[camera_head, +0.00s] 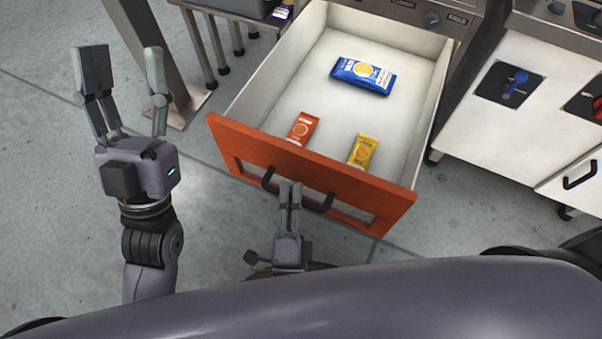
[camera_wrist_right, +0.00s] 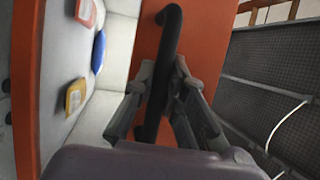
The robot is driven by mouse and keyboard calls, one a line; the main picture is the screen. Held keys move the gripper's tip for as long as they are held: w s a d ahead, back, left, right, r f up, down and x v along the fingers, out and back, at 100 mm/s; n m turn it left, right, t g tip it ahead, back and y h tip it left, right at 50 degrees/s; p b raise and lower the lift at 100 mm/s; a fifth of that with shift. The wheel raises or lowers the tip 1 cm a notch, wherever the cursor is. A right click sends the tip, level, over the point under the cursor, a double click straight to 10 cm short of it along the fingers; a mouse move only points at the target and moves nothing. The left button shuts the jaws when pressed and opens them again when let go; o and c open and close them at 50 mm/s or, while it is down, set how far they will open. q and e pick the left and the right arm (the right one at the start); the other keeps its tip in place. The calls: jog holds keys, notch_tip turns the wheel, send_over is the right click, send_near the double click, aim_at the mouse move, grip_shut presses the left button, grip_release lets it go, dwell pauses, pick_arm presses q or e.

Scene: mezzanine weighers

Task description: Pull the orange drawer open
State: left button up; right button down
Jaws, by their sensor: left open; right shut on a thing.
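The orange drawer (camera_head: 236,143) is pulled well out of its cabinet in the head view, its white inside showing. A blue packet (camera_head: 363,75), a red packet (camera_head: 302,128) and a yellow packet (camera_head: 362,151) lie in it. A dark handle (camera_head: 268,180) is on the orange front, and the handle also shows in the right wrist view (camera_wrist_right: 168,45). My right gripper (camera_head: 290,190) is shut on the handle, with its fingers on both sides of the bar in the wrist view. My left gripper (camera_head: 122,62) is open and empty, left of the drawer.
A metal-legged stand with a grey bin (camera_head: 237,6) is at the back left. A white cabinet (camera_head: 520,105) with a blue knob stands to the right of the drawer. The concrete floor (camera_head: 60,190) is clear at the left.

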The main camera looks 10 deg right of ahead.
jog(key=shift+s+a, duration=0.4)
jog(key=shift+s, duration=0.2)
jog(key=shift+s+a, duration=0.35)
jog(key=shift+s, duration=0.25)
jog(key=shift+f, duration=0.1)
jog(key=c, duration=1.6)
grip_release()
